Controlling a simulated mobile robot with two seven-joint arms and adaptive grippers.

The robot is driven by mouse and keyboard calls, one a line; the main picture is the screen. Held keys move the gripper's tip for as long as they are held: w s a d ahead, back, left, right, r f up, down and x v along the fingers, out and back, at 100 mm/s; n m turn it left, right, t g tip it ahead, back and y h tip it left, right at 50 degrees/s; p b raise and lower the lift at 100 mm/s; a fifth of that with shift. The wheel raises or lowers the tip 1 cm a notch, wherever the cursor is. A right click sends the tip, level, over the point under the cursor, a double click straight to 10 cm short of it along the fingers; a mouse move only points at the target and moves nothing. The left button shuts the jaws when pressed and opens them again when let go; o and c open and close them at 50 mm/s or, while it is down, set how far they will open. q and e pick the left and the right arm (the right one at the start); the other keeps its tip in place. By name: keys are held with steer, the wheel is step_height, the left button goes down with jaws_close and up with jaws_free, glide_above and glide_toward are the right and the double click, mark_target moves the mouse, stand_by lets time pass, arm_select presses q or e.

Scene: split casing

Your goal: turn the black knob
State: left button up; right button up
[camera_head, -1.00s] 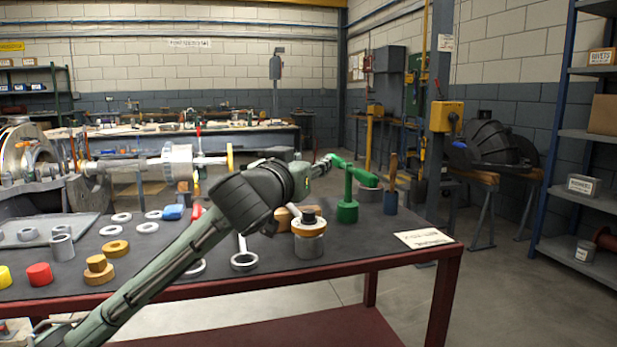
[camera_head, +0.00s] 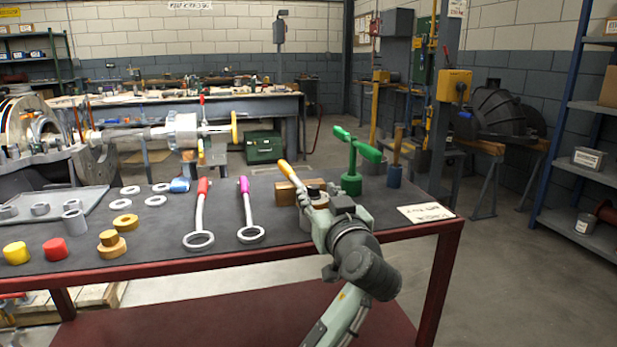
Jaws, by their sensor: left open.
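My right gripper is not in view.
A green T-shaped handle (camera_head: 351,184) stands just behind right. A yellow handle (camera_head: 287,174) and wooden block (camera_head: 285,194) lie close left of the knob. Red-handled (camera_head: 200,213) and magenta-handled (camera_head: 247,209) ring tools lie further left. A paper label (camera_head: 425,213) lies at right.

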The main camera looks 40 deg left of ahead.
arm_select(q)
steer(key=shift+s+d+f, duration=0.15)
steer(key=shift+s+d, duration=0.05)
steer(key=shift+w+a, duration=0.1)
steer(key=shift+a, duration=0.05)
steer(key=p+x, duration=0.1)
steer(key=x, duration=0.5)
steer(key=shift+w+a, duration=0.2)
steer(key=shift+a, duration=0.2)
steer(key=shift+w+a, duration=0.2)
jaws_close()
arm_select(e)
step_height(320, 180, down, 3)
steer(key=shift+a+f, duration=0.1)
